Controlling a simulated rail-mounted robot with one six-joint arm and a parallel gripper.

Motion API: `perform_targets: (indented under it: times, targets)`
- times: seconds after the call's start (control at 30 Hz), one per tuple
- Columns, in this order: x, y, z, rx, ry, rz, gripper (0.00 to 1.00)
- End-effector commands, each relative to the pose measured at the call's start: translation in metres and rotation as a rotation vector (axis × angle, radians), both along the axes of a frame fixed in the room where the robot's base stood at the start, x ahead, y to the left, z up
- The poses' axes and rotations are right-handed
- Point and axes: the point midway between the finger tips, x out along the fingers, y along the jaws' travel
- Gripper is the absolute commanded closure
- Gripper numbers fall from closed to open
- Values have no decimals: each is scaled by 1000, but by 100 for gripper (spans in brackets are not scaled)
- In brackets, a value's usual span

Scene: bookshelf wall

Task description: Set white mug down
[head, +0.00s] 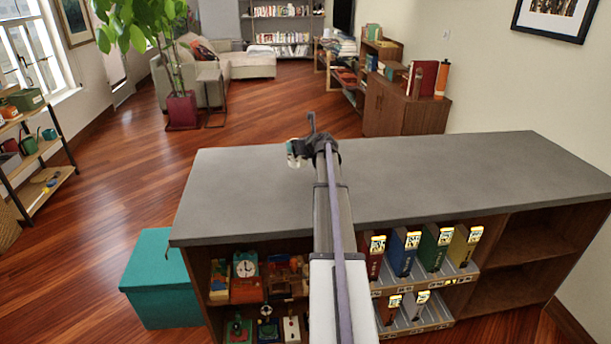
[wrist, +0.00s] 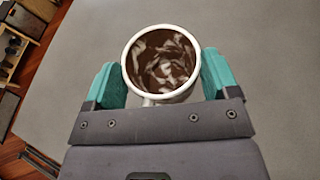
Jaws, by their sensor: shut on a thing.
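The white mug (wrist: 161,58) is in the wrist view, seen from above into its brown and white streaked inside. Its rim is white, and part of what looks like its handle shows at the bottom near my gripper's palm. My gripper (wrist: 160,75) has teal fingers on either side of the mug and is shut on it. In the head view my gripper (head: 297,158) is over the left part of the grey counter top (head: 430,180), and the mug is mostly hidden there. I cannot tell whether the mug touches the counter.
The counter top is bare to the right and behind my gripper. Below it are shelves with toys (head: 247,280) and several colored binders (head: 404,252). A teal box (head: 160,280) stands on the floor at the left. A wooden cabinet (head: 405,108) stands farther back.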

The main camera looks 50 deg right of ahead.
Motion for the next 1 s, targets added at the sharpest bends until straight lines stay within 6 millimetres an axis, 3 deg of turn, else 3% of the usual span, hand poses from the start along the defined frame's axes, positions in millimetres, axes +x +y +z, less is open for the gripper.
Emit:
perform_targets:
  times: [0.03, 0.13, 0.2, 0.37, 0.53, 0.93, 0.97, 1.0]
  targets:
    - [0, 0, -23, 0, 0, 0, 74]
    - [0, 0, -49, 0, 0, 0, 74]
    - [0, 0, -58, 0, 0, 0, 74]
    - [0, 0, -58, 0, 0, 0, 74]
    - [0, 0, -93, -1, 0, 0, 74]
    - [0, 0, -95, -1, 0, 0, 74]
    - [0, 0, -94, -1, 0, 0, 16]
    - [0, 0, -93, -1, 0, 0, 12]
